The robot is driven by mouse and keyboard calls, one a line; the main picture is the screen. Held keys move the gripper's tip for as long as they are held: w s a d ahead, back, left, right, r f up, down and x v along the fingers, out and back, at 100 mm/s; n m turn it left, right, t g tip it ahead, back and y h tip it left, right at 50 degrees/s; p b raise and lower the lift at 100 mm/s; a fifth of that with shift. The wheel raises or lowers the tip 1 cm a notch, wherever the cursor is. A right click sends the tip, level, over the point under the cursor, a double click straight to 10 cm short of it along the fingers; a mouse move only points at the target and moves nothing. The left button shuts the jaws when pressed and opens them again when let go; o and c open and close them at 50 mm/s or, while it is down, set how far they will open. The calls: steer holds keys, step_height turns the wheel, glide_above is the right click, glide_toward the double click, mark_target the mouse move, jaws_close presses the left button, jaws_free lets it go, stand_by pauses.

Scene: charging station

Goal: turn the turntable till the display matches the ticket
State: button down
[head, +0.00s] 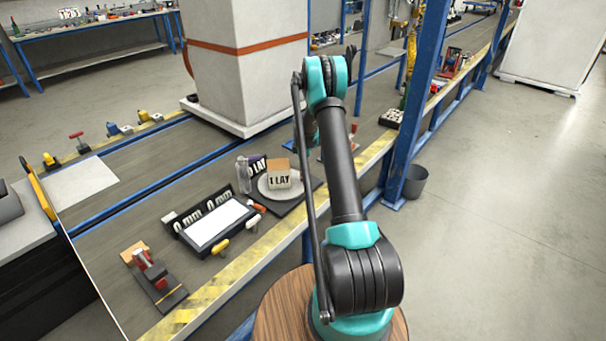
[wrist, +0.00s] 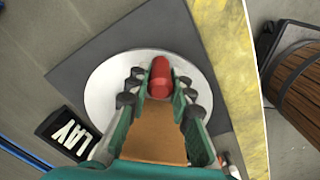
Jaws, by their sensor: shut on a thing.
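The round pale turntable (head: 266,194) sits on a dark base plate near the bench's front edge, and it fills the middle of the wrist view (wrist: 104,83). My gripper (wrist: 161,82) is shut on a red knob (wrist: 160,76) over the turntable. A brown surface shows between the fingers. In the head view my arm hides the gripper. I cannot make out a ticket.
A red clamp-like device (head: 150,269) is further left. A clear cylinder (head: 243,174) stands by the placard. A blue post (head: 413,110) rises to the right.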

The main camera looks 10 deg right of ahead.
steer(key=shift+w+a+n, duration=0.1)
steer(key=shift+w+n, duration=1.25)
steer(key=shift+n, duration=0.15)
steer(key=c, duration=1.3)
jaws_free()
step_height(320, 180, up, 12)
steer(key=shift+r, duration=0.1)
